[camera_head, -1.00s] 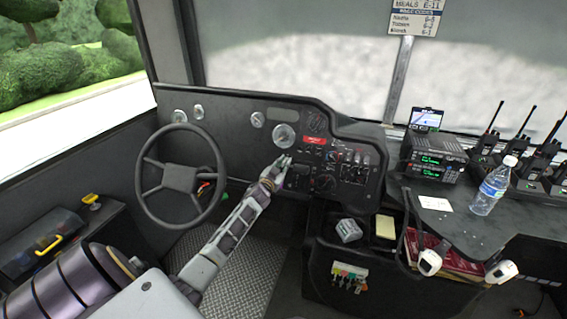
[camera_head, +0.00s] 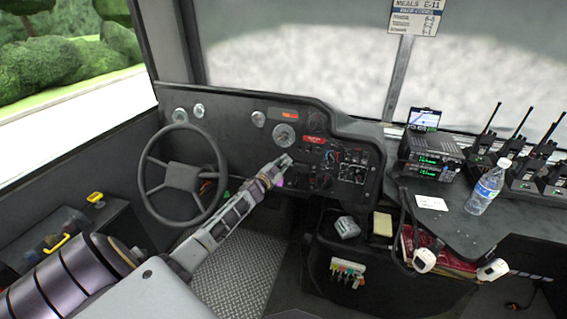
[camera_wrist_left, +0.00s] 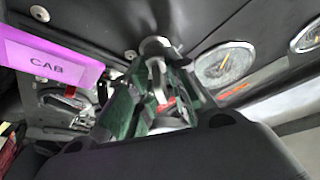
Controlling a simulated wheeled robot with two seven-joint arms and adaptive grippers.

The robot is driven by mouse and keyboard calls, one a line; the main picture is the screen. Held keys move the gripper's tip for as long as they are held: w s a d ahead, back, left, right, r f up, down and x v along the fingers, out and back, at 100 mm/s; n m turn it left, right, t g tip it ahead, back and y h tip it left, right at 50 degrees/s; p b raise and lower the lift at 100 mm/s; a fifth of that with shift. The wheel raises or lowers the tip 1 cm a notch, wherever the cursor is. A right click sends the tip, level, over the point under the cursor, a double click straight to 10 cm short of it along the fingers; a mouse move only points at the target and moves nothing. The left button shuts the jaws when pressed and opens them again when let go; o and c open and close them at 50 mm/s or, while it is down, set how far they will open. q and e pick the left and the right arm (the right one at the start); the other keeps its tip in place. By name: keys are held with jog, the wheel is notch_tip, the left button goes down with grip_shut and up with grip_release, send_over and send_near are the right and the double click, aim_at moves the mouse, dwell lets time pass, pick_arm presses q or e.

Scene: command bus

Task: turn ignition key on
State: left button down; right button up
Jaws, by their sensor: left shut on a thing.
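My left gripper (camera_head: 286,159) is at the dashboard, right of the steering wheel and just below a round gauge (camera_head: 284,135). It also shows in the left wrist view (camera_wrist_left: 155,85), where its fingers close around the ignition key at a round metal lock (camera_wrist_left: 154,47). The key itself is mostly hidden by the fingers. A purple tag marked CAB (camera_wrist_left: 50,63) hangs beside the fingers; it shows as a small purple patch in the head view (camera_head: 278,182). My right gripper is not in view.
The steering wheel (camera_head: 181,177) stands left of my left arm. The switch panel (camera_head: 345,165) is right of the gripper. A small display (camera_head: 283,114) above the gauge glows orange. A radio (camera_head: 432,157), water bottle (camera_head: 487,186) and handsets (camera_head: 525,165) are on the right counter.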

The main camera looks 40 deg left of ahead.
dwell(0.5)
pick_arm(q)
jog(key=c, duration=1.6)
grip_release()
jog(key=shift+s, duration=0.15)
jog(key=shift+s+d, duration=0.2)
jog(key=shift+s, duration=2.75)
jog(key=shift+s+d, duration=0.2)
jog(key=shift+s, duration=2.7)
